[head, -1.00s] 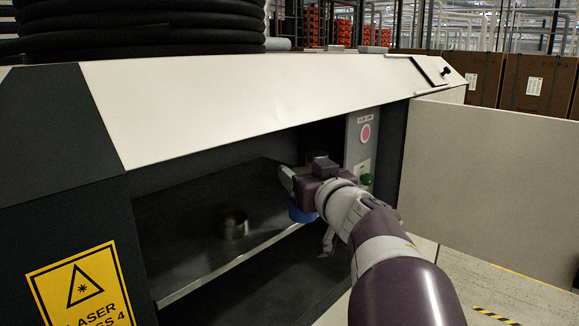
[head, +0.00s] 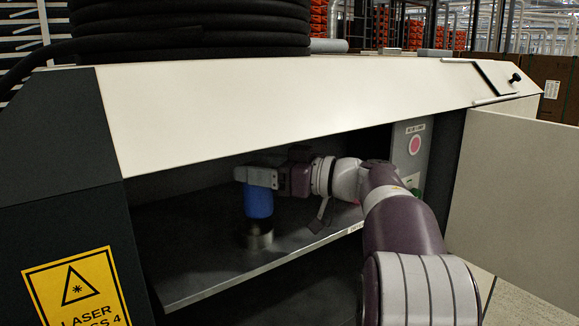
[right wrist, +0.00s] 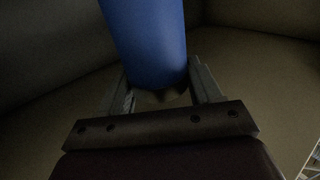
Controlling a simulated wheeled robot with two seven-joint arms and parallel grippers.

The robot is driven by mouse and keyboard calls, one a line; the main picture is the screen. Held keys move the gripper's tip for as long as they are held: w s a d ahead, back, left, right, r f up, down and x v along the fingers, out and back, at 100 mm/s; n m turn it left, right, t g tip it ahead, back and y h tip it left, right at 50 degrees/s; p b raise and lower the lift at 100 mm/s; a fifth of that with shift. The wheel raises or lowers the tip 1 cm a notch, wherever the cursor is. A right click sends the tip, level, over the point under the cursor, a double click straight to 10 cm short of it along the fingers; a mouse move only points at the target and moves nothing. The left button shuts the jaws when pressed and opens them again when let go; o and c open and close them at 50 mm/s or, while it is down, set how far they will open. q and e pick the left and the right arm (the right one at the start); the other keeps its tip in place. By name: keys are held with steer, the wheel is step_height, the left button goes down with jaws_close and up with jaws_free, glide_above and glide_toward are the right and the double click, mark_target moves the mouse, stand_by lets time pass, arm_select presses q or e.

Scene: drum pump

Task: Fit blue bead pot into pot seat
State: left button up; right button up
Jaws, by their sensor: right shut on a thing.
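The blue bead pot (head: 258,200) is a blue cylinder inside the dark cabinet, upright or nearly so. My right gripper (head: 248,177) is shut on its upper part. In the right wrist view the pot (right wrist: 148,40) stands between the two fingers (right wrist: 165,90). The pot seat (head: 259,238) is a short metal cylinder on the shelf, directly below the pot in the head view. The pot's lower end meets the seat's top in the picture; I cannot tell whether it is inside, touching or just above. My left gripper is not in view.
The grey shelf (head: 200,279) has a raised front edge and bare room left of the seat. The cabinet's pale top (head: 290,105) overhangs the opening. An open door panel (head: 515,185) stands at right, beside a control panel (head: 408,160) with a pink button.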

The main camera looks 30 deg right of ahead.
mark_target(269, 195)
steer(key=shift+a+f+b, duration=0.7)
steer(key=shift+a+b, duration=0.25)
steer(key=shift+a, duration=0.1)
steer(key=shift+d+f+b, duration=0.35)
steer(key=shift+f+b, duration=0.1)
steer(key=shift+f, duration=0.2)
steer(key=shift+d+f+b, duration=0.35)
steer(key=shift+f+b, duration=0.1)
steer(key=shift+f, duration=0.15)
steer(key=shift+a+f, duration=0.1)
steer(key=shift+f, duration=0.15)
steer(key=shift+a+f, duration=0.1)
steer(key=shift+a, duration=0.15)
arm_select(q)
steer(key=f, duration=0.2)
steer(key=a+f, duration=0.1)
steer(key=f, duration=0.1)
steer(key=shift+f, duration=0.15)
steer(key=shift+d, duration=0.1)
arm_select(e)
steer(key=shift+d, duration=0.2)
steer(key=shift+a, duration=0.1)
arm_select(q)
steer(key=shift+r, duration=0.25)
